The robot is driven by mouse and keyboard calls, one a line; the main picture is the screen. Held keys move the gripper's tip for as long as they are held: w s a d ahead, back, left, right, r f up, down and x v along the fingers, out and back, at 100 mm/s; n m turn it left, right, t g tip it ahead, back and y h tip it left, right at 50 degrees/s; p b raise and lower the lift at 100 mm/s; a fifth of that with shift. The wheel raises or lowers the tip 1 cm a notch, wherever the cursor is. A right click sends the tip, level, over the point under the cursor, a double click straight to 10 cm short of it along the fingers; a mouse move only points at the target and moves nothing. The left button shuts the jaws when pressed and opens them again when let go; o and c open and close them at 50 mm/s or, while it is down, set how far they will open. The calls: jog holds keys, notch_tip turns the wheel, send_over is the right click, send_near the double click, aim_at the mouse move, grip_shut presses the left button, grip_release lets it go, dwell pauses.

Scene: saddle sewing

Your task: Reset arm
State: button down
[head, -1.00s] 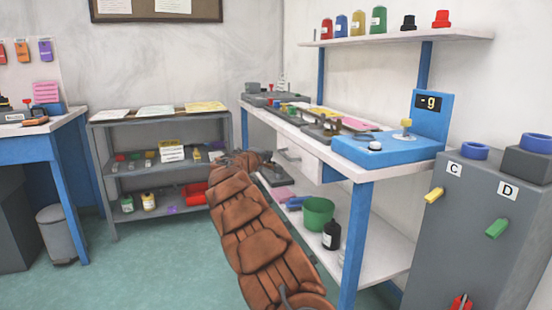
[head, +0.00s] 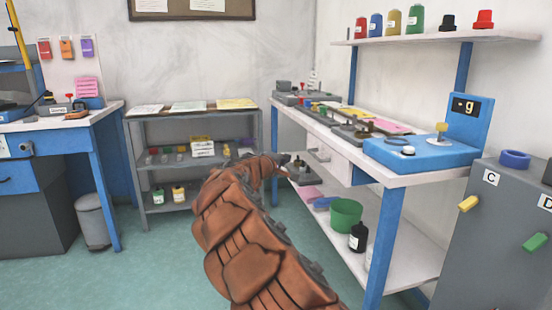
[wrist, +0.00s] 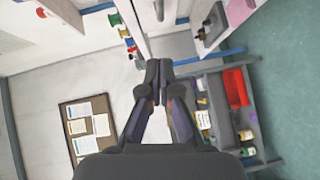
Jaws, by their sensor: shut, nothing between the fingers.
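My arm (head: 250,225), in brown segmented covering, reaches forward from the bottom of the head view toward the white bench. My gripper (head: 287,160) is at its far end, small in the head view, in front of the bench's drawer. In the wrist view my gripper (wrist: 158,92) is shut, with its dark fingertips together and nothing between them. It appears in free air, apart from the furniture behind it.
The white bench (head: 395,262) with blue legs stands right, with a blue scale (head: 425,152) on top and a green bowl (head: 345,214) below. A grey shelf (head: 150,203) stands behind my arm. A grey cabinet (head: 480,240) is at right.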

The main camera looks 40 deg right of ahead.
jog(key=shift+a, duration=0.1)
jog(key=s+a+r+m+g+y+p, duration=0.2)
jog(key=s+a+r+m+p, duration=0.1)
jog(key=s+a+r+p, duration=0.45)
jog(key=s+a+r+m+g+y+p, duration=0.2)
jog(key=s+a+r+m+g+p, duration=0.15)
jog(key=s+r+p, duration=0.6)
jog(key=s+a+n+y+p, duration=0.1)
jog(key=s+a+y+p, duration=0.3)
jog(key=s+a, duration=0.5)
jog(key=s+a+r+n+g+y+p, duration=0.1)
jog(key=s+a+n+y+p, duration=0.1)
jog(key=s+a+p, duration=0.6)
jog(key=s+a+n+y+p, duration=0.1)
jog(key=s+a+y+p, duration=0.4)
jog(key=a, duration=1.5)
jog(key=s+p, duration=0.2)
jog(key=s, duration=0.2)
jog(key=shift+s+r+y, duration=0.3)
jog(key=shift+s+r, duration=0.05)
jog(key=shift+s, duration=0.05)
jog(key=shift+n, duration=0.25)
